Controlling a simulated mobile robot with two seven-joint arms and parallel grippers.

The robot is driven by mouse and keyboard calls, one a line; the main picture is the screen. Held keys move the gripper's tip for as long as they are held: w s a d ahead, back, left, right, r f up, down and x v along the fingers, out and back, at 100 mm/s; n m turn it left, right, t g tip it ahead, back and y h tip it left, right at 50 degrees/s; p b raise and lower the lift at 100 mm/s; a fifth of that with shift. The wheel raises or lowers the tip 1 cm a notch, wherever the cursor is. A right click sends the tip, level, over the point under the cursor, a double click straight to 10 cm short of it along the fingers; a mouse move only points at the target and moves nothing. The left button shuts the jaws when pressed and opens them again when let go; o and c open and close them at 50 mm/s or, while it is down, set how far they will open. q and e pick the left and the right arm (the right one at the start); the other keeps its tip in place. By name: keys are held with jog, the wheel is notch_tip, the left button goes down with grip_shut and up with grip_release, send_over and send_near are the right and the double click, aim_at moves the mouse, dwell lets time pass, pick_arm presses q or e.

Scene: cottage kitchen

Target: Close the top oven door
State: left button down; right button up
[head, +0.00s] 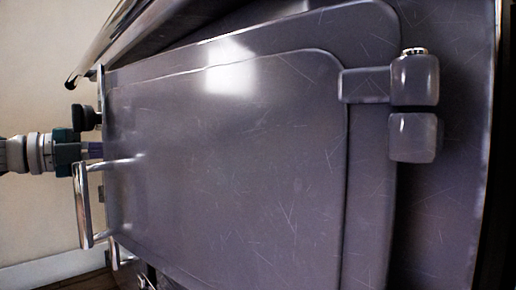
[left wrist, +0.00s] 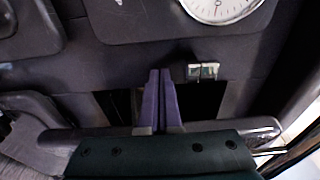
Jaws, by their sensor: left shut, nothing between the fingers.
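A large scratched dark-grey oven door (head: 230,170) fills most of the head view. Its hinge blocks (head: 413,80) are at the right and a silver handle (head: 83,205) is at the left. I cannot tell from this angle whether this is the top door or how far it stands open. My left gripper (head: 97,150) is at the door's left edge, close to the handle; its tips are partly hidden there. In the left wrist view its purple fingers (left wrist: 160,75) are shut together and empty, pointing at the dark oven front (left wrist: 120,62). My right gripper is out of view.
A silver rail (head: 130,35) runs along the upper left in the head view. A white dial (left wrist: 218,8) and a small metal latch piece (left wrist: 203,71) are ahead of the fingers in the wrist view. A pale wall (head: 35,90) lies to the left.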

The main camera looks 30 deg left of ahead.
pick_arm(q)
jog(key=shift+w+d, duration=0.1)
jog(key=shift+w, duration=0.2)
dwell(0.6)
